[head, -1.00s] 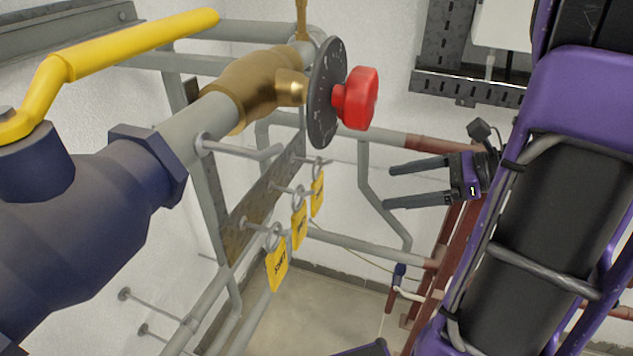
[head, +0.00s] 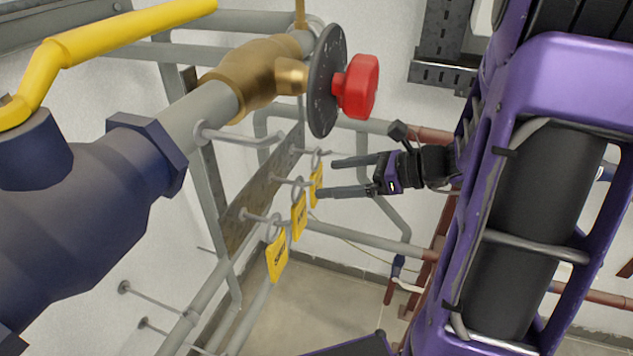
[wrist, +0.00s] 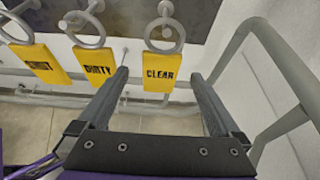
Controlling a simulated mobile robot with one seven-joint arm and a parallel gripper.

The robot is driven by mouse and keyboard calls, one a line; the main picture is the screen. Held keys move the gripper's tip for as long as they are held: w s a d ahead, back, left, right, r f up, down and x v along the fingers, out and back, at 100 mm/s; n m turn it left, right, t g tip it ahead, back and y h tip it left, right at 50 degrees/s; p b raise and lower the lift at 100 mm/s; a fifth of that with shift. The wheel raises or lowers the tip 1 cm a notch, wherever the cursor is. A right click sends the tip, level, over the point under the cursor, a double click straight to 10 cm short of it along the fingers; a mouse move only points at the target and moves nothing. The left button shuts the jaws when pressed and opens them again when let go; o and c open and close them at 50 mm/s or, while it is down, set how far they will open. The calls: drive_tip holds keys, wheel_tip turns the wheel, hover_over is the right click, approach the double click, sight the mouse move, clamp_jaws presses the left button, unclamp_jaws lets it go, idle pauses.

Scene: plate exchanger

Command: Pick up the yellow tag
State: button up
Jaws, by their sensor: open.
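Three yellow tags hang by metal rings from pegs on a rail. In the wrist view they are a tag reading CLEAR (wrist: 159,73), one reading DIRTY (wrist: 97,68) and a left one (wrist: 40,64) with hard-to-read lettering. In the head view the near tag (head: 277,256), middle tag (head: 299,219) and far tag (head: 317,187) form a row. My gripper (head: 328,177) is open and empty, its fingertips close to the far tag. In the wrist view the CLEAR tag appears between the fingers; contact cannot be told.
A red knob (head: 358,86) with a dark disc (head: 325,82) stands above the tags on a brass valve (head: 250,78). A large blue valve (head: 70,220) with a yellow lever (head: 120,40) fills the left. Grey pipes (head: 365,244) run behind and below the tags.

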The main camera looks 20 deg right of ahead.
sight(319, 179)
drive_tip(key=x, duration=0.4)
drive_tip(key=shift+w+a, duration=0.25)
drive_tip(key=shift+a, duration=0.05)
drive_tip(key=c, duration=1.4)
